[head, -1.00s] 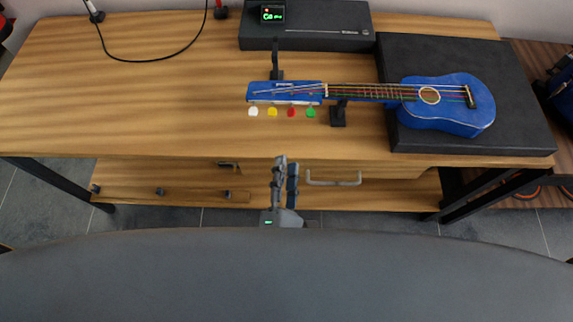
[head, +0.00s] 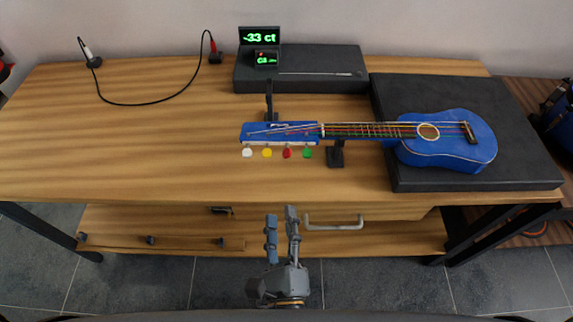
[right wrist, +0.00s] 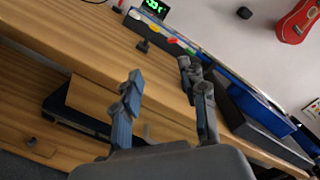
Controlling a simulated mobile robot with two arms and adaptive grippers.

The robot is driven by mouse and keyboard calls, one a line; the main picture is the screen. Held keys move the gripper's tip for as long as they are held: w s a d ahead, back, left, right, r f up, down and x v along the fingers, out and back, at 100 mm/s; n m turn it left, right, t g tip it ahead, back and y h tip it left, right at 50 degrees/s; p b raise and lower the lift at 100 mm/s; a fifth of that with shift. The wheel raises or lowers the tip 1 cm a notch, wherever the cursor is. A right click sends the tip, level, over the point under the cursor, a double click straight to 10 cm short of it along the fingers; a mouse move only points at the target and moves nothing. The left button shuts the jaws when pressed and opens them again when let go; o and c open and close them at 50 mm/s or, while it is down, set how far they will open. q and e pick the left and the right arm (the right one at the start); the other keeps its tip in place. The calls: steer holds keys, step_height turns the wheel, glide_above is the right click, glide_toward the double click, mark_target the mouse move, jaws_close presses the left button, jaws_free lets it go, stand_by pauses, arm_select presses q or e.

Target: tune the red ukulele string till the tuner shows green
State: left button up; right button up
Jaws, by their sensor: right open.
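The blue ukulele (head: 455,148) lies with its body on a black pad and its headstock (head: 255,132) to the left. White, yellow, red (head: 287,153) and green pegs line the headstock's near edge. The red peg also shows in the right wrist view (right wrist: 171,41). The tuner screen (head: 260,36) at the back reads "-33 ct" in green figures; a smaller screen (head: 266,57) stands before it. My right gripper (head: 281,211) is open and empty, in front of the table's near edge and apart from the pegs. My left gripper is not in view.
A black box (head: 330,62) stands at the back, and a black pad (head: 410,180) lies under the body. Black supports (head: 336,155) stand by the neck. A cable (head: 150,103) with clips lies at the back left. The table (head: 120,160) left of the headstock is clear.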

mark_target(286, 158)
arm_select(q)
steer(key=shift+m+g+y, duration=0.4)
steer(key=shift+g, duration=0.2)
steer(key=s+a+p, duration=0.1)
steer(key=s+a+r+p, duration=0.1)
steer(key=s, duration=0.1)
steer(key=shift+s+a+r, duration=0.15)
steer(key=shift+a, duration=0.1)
arm_select(e)
steer(key=w+m, duration=0.1)
steer(key=w, duration=0.3)
steer(key=w+r+m, duration=0.1)
steer(key=w, duration=0.3)
steer(key=w+d+r+m+h, duration=0.1)
steer(key=w, duration=0.3)
steer(key=shift+w+r+g, duration=0.1)
steer(key=shift+w+g, duration=0.2)
steer(key=shift+w, duration=0.1)
steer(key=shift+c, duration=0.5)
jaws_close()
